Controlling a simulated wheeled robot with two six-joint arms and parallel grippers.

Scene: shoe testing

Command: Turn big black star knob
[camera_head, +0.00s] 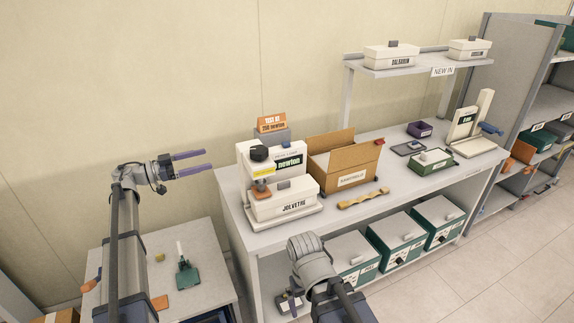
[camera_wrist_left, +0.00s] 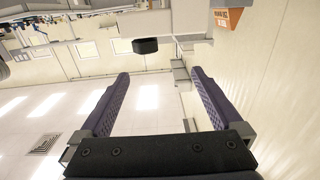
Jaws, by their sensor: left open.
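The big black star knob (camera_head: 259,153) sits on the white test stand (camera_head: 289,160) at the left part of the workbench. In the left wrist view the dark knob (camera_wrist_left: 146,45) shows beyond the fingertips, near the top and slightly left of centre. My left gripper (camera_head: 207,160) is open and empty, with two parallel purple fingers pointing right towards the knob, with a gap between. Its open fingers also frame the left wrist view (camera_wrist_left: 160,75).
An open cardboard box (camera_head: 345,160) and a wooden piece (camera_head: 363,199) are to the right. A lower side table (camera_head: 213,262) stands below my left arm.

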